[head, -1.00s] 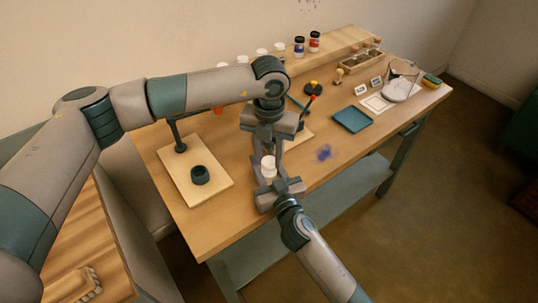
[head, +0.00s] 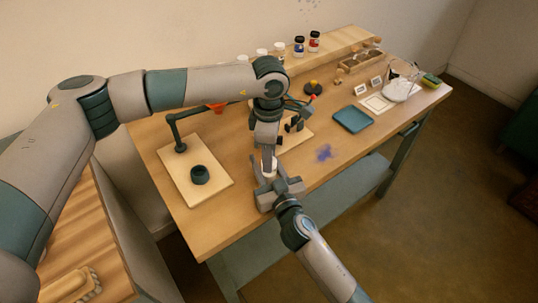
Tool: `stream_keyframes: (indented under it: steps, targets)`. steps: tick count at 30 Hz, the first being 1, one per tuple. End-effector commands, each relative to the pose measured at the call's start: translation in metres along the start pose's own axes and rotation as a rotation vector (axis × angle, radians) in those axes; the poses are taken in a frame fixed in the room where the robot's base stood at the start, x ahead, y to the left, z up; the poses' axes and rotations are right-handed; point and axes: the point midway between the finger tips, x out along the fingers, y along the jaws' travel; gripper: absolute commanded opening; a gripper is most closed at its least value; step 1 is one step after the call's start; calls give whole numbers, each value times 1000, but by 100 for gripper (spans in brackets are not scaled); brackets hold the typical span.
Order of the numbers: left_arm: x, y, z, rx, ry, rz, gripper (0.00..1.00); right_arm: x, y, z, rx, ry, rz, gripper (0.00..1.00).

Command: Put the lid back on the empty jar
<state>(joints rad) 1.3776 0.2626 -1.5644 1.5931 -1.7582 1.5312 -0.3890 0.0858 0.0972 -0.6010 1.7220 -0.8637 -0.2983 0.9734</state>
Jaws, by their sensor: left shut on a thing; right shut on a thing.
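My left gripper (head: 268,155) points straight down over the front of the table, shut on a white lid (head: 270,164), of which only a small part shows between the fingers. My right gripper (head: 272,182) comes up from below and is shut on the jar directly under the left gripper. The jar's body is mostly hidden by the two grippers, so I cannot tell whether the lid sits fully on its rim.
A wooden board (head: 178,193) with a dark cup (head: 200,175) lies to the left. Jars (head: 299,47) stand on the back shelf (head: 340,45). The table's front right is mostly clear.

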Motion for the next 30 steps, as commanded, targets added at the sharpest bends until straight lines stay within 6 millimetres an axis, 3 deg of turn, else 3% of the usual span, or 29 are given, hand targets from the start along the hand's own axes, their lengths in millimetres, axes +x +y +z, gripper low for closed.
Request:
stream_keyframes:
  steps: [3, 4, 6, 17, 30]
  targets:
    - [0, 0, 0, -4, 1, 0, 4, 0, 0, 0, 0, -1, 0, 0]
    - [0, 0, 0, -5, 1, 0, 38, 0, 0, 0, 0, -1, 0, 0]
    - [0, 0, 0, -5, 1, 0, 50, 0, 0, 0, 0, -1, 0, 0]
    - [-3, 0, 0, -7, 0, 1, 50, 0, 0, 0, 0, -1, 0, 0]
    - [-43, 0, 0, -8, 1, 0, 50, 0, 0, 0, 0, -1, 0, 0]
